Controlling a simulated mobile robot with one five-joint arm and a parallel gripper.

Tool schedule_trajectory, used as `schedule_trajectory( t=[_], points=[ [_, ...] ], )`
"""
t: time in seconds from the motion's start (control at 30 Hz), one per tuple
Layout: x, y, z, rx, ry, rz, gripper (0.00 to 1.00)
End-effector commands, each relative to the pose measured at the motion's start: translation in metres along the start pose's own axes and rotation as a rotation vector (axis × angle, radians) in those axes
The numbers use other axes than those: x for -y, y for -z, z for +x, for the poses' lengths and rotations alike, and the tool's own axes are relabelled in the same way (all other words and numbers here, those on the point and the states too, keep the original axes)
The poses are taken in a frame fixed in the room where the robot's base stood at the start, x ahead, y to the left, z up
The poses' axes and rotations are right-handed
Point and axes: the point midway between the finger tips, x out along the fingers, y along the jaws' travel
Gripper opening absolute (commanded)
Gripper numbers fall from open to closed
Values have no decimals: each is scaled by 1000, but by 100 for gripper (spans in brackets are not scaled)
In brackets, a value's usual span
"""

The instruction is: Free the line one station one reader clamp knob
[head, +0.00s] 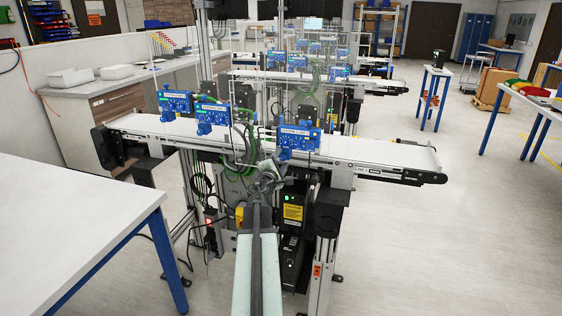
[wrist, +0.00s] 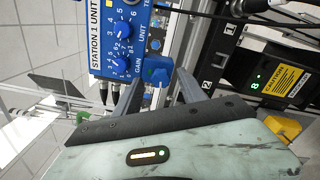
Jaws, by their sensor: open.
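The reader unit labelled station 1 (wrist: 112,42) is a blue box with white-marked dials at the top left of the wrist view, turned on its side. A blue knob (wrist: 157,73) sits beside its edge. My gripper (wrist: 160,80) is open, with one grey finger on each side of this knob. I cannot tell whether either finger touches it. In the head view the unit (head: 299,138) stands on the near conveyor's front edge, and my gripper (head: 267,170) is just below and left of it. The knob is too small to make out clearly there.
The near conveyor (head: 390,158) carries other blue units (head: 176,102) on its left part. Green and grey cables hang close around my gripper. A black box with a yellow caution label (head: 293,212) is below the belt. A white table (head: 70,215) stands at the left.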

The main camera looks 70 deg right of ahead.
Motion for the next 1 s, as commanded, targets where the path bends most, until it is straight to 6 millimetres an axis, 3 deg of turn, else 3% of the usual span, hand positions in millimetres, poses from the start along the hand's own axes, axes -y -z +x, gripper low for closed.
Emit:
schedule_trajectory(
  t=[0.17,0.57,1.0],
  points=[
    [0,0,-8,0,0,0,48],
    [0,-1,-77,0,0,0,48],
    [0,0,-78,0,0,0,48]
  ],
)
